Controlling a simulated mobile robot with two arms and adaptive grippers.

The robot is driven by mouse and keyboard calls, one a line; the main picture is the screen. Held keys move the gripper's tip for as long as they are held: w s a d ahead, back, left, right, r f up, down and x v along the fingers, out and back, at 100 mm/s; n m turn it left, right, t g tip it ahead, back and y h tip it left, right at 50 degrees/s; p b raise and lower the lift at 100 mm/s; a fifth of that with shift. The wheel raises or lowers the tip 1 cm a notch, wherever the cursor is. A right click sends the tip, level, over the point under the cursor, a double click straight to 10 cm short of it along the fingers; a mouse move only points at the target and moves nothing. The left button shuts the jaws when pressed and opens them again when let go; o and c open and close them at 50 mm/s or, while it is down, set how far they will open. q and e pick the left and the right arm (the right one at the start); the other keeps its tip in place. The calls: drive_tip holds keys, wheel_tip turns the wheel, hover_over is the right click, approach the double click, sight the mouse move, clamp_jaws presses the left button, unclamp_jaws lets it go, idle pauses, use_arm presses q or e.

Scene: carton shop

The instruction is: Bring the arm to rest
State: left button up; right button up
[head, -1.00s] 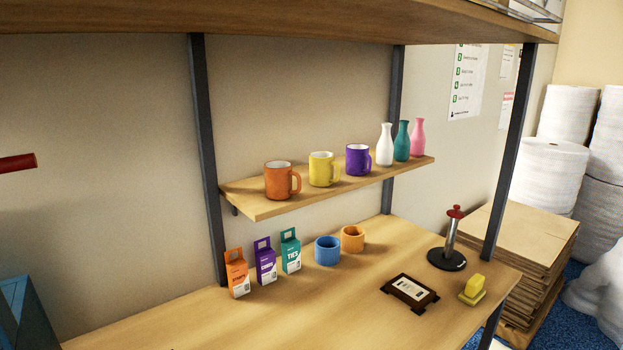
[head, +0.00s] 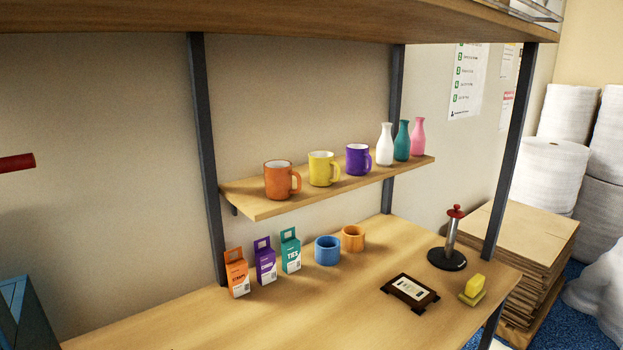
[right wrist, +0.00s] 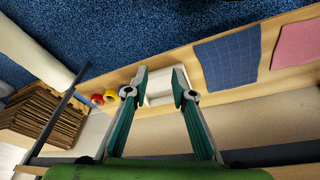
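My right gripper (right wrist: 160,84) shows in the right wrist view with its two green-and-grey fingers spread apart. Nothing is held between them. A white tray (right wrist: 166,86) appears beyond the fingertips, on a wooden surface; I cannot tell the distance between them. Neither gripper shows in the head view, and my left gripper is out of sight.
The head view shows a wooden bench (head: 330,310) with small boxes (head: 265,262), cups (head: 327,251), a framed card (head: 410,292) and a red-topped post (head: 451,240). A shelf (head: 262,210) above holds mugs and bottles. Stacked cardboard (head: 530,245) stands right.

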drive_tip(key=s+f+g, duration=0.1)
drive_tip(key=s+f, duration=0.1)
drive_tip(key=f, duration=0.9)
drive_tip(key=s+f, duration=0.3)
drive_tip(key=f, duration=0.7)
drive_tip(key=s+d+f+g, duration=0.1)
drive_tip(key=s+d+f, duration=0.2)
drive_tip(key=s+f, duration=1)
drive_tip(key=shift+s+d+f, duration=0.15)
drive_tip(key=shift+s+f, duration=0.15)
drive_tip(key=shift+s, duration=0.95)
